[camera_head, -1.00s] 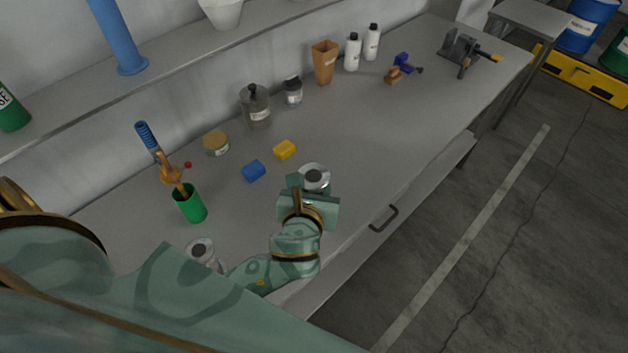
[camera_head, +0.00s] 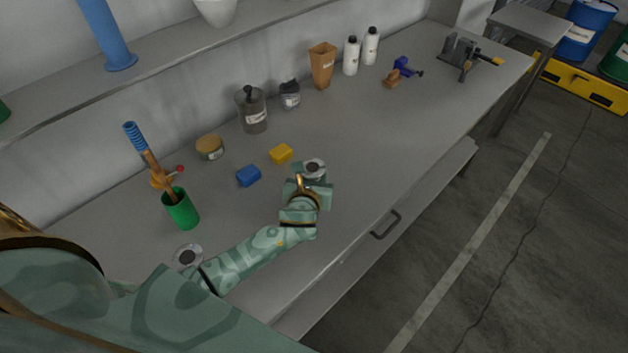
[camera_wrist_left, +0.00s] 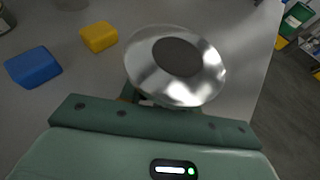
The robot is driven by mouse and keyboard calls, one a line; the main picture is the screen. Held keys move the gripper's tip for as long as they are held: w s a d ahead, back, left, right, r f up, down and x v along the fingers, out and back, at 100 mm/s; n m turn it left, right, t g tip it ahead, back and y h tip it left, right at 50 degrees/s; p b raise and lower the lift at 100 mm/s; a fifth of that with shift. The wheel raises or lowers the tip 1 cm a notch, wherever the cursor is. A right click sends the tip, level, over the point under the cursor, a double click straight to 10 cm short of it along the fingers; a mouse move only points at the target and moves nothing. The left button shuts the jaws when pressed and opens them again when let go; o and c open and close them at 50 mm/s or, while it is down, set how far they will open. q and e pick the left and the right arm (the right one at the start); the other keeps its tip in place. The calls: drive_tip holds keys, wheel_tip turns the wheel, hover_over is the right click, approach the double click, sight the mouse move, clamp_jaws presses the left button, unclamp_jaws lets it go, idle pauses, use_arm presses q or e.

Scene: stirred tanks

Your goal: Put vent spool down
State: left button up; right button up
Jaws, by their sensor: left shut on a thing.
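The vent spool is a shiny metal piece with a round flange and a dark middle (camera_head: 313,168); in the left wrist view its flange (camera_wrist_left: 205,83) faces the camera. My left gripper (camera_head: 309,182) is shut on it, over the middle of the bench. The gripper hides its lower part, and I cannot tell whether it touches the bench top. A second, similar flanged metal piece (camera_head: 187,256) stands near the bench's near left end, partly behind my arm. My right gripper is not in view.
A yellow block (camera_head: 281,153) and a blue block (camera_head: 248,176) lie left of the held spool. A green cup (camera_head: 181,212) with tools stands farther left. Jars and bottles line the wall.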

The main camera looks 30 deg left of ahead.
use_arm(q)
drive_tip(key=shift+f, duration=0.2)
drive_tip(key=o, duration=1.1)
drive_tip(key=shift+c, duration=0.2)
drive_tip(key=shift+r, duration=0.2)
drive_tip(key=p+v, duration=0.2)
drive_tip(key=v, duration=1)
drive_tip(key=shift+p, duration=0.35)
